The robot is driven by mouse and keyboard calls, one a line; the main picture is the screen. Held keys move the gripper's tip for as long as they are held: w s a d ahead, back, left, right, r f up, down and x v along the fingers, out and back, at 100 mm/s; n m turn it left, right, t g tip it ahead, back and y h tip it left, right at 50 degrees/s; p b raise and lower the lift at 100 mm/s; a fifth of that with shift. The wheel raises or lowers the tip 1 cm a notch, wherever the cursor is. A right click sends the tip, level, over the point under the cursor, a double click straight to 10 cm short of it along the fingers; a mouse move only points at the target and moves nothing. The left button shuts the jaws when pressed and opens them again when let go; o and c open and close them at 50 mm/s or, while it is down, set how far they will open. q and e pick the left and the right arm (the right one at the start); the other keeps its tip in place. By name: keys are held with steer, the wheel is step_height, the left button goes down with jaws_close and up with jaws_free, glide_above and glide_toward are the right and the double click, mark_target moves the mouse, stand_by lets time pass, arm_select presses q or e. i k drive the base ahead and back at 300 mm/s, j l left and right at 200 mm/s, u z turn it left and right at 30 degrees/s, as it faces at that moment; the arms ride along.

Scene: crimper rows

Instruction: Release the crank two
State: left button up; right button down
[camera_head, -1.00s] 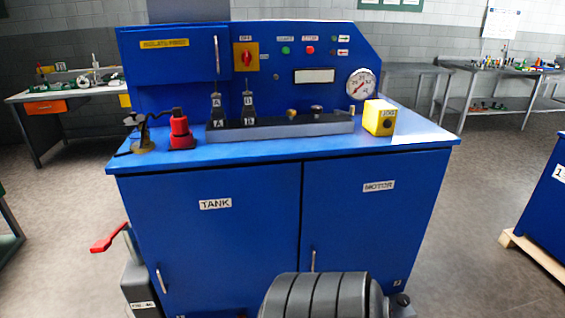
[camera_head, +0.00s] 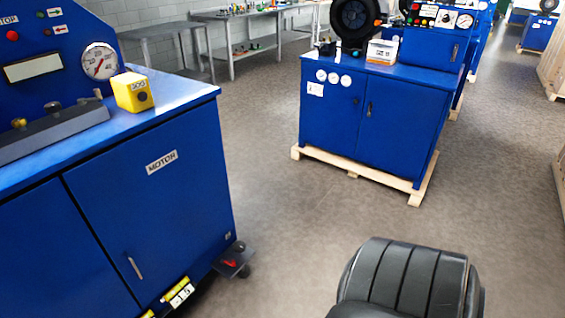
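No crank can be made out for certain in the head view. The blue MOTOR cabinet (camera_head: 150,215) stands at the left, cut off by the picture edge. At its lower right corner sits a dark foot or caster with a red piece (camera_head: 231,263); its exact kind is hard to tell. A round pressure gauge (camera_head: 99,61) and a yellow box with a dark button (camera_head: 132,93) are on top. Neither of my grippers is in view.
A second blue machine (camera_head: 375,125) with a black round part on top stands on a wooden pallet (camera_head: 413,195). Grey benches (camera_head: 240,16) line the back wall. Open grey floor (camera_head: 270,215) lies between the two machines.

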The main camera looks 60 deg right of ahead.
mark_target(229, 262)
steer(key=z, duration=1.35)
steer(key=l+u, duration=0.1)
steer(key=u, duration=0.35)
steer(key=i+l+u, duration=0.25)
steer(key=l, duration=0.2)
steer(key=l+u, duration=0.25)
steer(key=l, duration=0.2)
steer(key=l+u, duration=0.25)
steer(key=l, duration=0.2)
steer(key=i+l+u, duration=0.1)
steer(key=l, duration=1.3)
steer(key=l+u, duration=0.1)
steer(key=l, duration=1.3)
